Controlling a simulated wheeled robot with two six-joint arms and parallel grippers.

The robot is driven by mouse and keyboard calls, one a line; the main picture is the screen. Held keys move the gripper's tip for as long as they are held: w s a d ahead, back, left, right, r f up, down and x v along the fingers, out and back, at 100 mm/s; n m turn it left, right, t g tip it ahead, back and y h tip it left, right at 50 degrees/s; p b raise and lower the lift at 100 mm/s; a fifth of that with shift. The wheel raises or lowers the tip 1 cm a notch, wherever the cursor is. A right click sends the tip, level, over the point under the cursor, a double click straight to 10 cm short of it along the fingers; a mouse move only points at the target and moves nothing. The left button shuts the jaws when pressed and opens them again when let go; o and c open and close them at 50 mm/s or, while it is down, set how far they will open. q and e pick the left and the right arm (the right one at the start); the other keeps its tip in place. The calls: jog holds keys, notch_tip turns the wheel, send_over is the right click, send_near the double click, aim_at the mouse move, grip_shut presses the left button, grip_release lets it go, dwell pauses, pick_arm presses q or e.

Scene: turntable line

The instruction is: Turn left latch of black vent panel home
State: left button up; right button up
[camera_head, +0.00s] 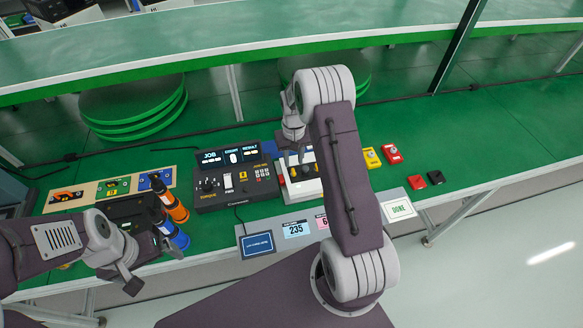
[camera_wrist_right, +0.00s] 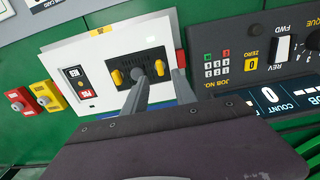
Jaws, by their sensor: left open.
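The black vent panel (camera_wrist_right: 140,70) is set in a white plate (camera_wrist_right: 90,52) and has two yellow latches. The right wrist view is upside down relative to the head view, so the left latch (camera_wrist_right: 162,68) appears on the right there. The other latch (camera_wrist_right: 117,77) is on the left. Both look roughly upright. My right gripper (camera_wrist_right: 161,78) is open, its fingers apart on either side of the left latch; contact cannot be told. In the head view it hangs over the white plate (camera_head: 305,188). My left gripper (camera_head: 152,268) is open at the lower left, away from the panel.
A dark control box (camera_head: 235,187) stands beside the white plate. Yellow (camera_head: 372,158) and red (camera_head: 391,154) button boxes stand on its other side. Orange and blue cylinders (camera_head: 172,207) are near my left arm. Green belt surface (camera_head: 460,130) is clear at right.

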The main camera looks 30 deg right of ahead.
aim_at(294, 171)
notch_tip(294, 171, down, 5)
jog(key=shift+r, duration=0.1)
jog(key=shift+d+f, duration=0.15)
jog(key=shift+f, duration=0.35)
grip_shut()
